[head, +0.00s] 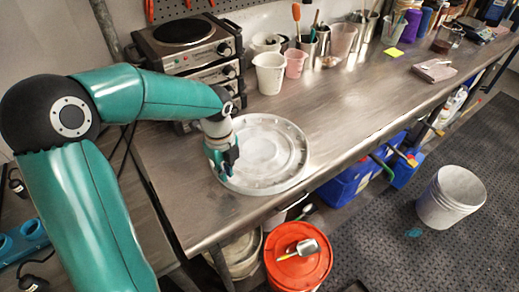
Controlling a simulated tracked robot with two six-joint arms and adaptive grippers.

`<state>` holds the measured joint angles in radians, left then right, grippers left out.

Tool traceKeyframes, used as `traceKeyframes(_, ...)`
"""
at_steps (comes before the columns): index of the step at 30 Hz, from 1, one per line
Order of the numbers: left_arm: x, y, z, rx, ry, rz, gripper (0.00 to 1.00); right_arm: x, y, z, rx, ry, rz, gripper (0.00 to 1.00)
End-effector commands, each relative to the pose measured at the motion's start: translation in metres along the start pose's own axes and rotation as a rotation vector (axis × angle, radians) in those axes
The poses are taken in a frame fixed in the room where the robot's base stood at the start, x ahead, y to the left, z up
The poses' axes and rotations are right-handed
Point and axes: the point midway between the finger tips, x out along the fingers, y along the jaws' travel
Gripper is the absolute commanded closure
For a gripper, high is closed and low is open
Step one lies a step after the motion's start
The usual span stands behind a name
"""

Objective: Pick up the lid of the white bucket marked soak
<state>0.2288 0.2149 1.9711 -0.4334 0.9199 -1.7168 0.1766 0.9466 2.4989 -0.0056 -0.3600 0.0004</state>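A round whitish-grey lid (268,148) with raised rings lies on, or just above, the steel bench top near its front edge. My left gripper (222,163) points down at the lid's left rim and overlaps it in the head view. Its fingers are small and dark here, so I cannot tell whether they are open or closed on the rim. An open white bucket (450,198) stands on the floor at the right. I can read no "soak" marking on it or on the lid. My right gripper is not in view.
A hot plate (187,45) stands behind my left arm. White and pink beakers (270,73) and several tool cups line the wall. Below the bench are a bucket with an orange lid (290,270) carrying a scoop, and a pale bucket (240,255).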

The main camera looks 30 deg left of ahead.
Motion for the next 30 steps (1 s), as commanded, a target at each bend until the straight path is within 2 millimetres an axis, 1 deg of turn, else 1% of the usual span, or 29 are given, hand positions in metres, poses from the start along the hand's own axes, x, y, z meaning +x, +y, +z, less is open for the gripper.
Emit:
traceKeyframes(1, 0.007, 0.001, 0.001, 0.0, 0.002, 0.006, 0.91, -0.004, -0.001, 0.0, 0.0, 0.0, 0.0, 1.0)
traceKeyframes(4, 0.022, 0.0, 0.002, 0.0, 0.003, 0.005, 0.91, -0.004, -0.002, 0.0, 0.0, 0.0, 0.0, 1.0)
traceKeyframes(8, 0.032, 0.0, 0.002, 0.0, 0.002, 0.001, 0.91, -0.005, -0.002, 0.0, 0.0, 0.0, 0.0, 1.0)
traceKeyframes(14, 0.033, 0.0, 0.002, 0.0, 0.002, 0.0, 0.91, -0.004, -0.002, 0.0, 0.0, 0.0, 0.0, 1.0)
traceKeyframes(15, 0.033, 0.0, 0.002, 0.0, 0.002, 0.0, 0.92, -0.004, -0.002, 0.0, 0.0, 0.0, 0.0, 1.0)
traceKeyframes(16, 0.033, 0.0, 0.002, 0.0, 0.002, 0.0, 0.97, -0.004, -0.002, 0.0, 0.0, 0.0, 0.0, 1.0)
traceKeyframes(17, 0.033, 0.0, 0.002, 0.0, 0.002, 0.0, 1.0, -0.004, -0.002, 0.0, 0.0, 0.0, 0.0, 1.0)
traceKeyframes(30, 0.032, -0.001, 0.002, 0.0, 0.001, -0.001, 1.0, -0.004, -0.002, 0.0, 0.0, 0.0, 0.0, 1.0)
